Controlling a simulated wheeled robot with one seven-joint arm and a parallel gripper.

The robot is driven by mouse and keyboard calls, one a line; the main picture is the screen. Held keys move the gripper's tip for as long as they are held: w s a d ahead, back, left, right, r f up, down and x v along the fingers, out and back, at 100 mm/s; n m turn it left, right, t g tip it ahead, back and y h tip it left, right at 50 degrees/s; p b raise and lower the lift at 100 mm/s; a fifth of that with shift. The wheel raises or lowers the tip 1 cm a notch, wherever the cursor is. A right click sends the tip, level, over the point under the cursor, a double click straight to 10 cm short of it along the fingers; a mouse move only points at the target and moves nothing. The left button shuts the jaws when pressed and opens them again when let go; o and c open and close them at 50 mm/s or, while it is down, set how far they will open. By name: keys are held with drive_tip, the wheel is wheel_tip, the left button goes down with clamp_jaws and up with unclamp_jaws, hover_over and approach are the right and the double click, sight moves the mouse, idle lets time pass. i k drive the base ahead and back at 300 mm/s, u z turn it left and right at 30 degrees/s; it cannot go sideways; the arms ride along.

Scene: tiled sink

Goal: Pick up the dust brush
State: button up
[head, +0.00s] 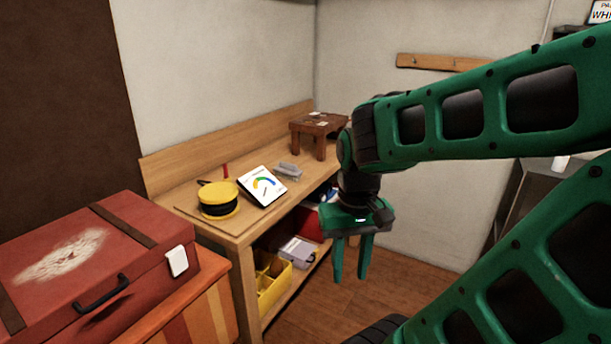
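I cannot make out a dust brush for certain. A small thing with a red upright part (226,171) lies at the back of the wooden workbench (232,229), partly hidden behind a yellow spool; it is too small to identify. My gripper (351,274) points down in front of the bench's right part, at about the height of its lower shelf in the picture. Its two green fingers are apart with nothing between them, so it is open and empty.
On the bench are a yellow spool (218,202), a white gauge card (263,186), a grey item (288,172) and a small wooden stand (318,136). A yellow bin (273,284) is on the shelf below. A red trunk (95,268) with a pale dusty patch stands left.

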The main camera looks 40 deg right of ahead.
sight(288, 171)
drive_tip(key=z, duration=0.6)
drive_tip(key=k, duration=0.75)
drive_tip(key=z, duration=0.85)
drive_tip(key=k, duration=0.5)
drive_tip(key=z, duration=0.3)
drive_tip(key=i, duration=1)
drive_tip(key=u, duration=1.05)
drive_tip(key=i, duration=1.6)
drive_tip(key=u, duration=0.6)
